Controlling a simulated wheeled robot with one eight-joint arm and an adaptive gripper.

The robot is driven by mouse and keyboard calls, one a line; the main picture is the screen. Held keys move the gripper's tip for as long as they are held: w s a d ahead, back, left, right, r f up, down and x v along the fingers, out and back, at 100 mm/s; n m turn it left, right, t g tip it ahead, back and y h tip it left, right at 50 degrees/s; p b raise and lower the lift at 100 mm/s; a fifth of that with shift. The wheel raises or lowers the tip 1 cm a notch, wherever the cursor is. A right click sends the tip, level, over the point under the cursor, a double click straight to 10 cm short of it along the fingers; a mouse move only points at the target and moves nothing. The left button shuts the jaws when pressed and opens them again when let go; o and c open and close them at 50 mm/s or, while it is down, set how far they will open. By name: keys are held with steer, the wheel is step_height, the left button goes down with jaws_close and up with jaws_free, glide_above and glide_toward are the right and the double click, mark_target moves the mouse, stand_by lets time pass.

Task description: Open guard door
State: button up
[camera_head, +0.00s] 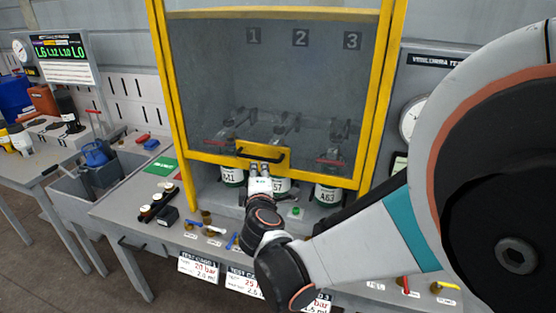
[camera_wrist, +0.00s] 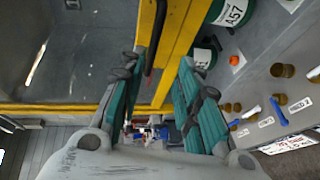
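The guard door (camera_head: 215,110) is a clear panel in a yellow frame, on a cabinet behind the bench. Its lower rail lies above the bench, and labelled cylinders show below it. A black bar handle (camera_head: 262,154) sits on a yellow plate at the middle of that rail. My gripper (camera_head: 265,166) is just below and in front of the handle in the head view. In the wrist view my gripper (camera_wrist: 163,62) has its teal-padded fingers apart, with the yellow rail and the dark handle bar (camera_wrist: 157,45) between or just beyond the tips. Contact with the handle cannot be told.
Cylinders A11 (camera_head: 231,176) and A63 (camera_head: 327,194) stand inside the cabinet, with A57 partly behind my gripper. Brass and blue-handled valves line the bench front. A green button (camera_head: 296,212) is right of my gripper.

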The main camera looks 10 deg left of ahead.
steer(key=shift+v, duration=2.5)
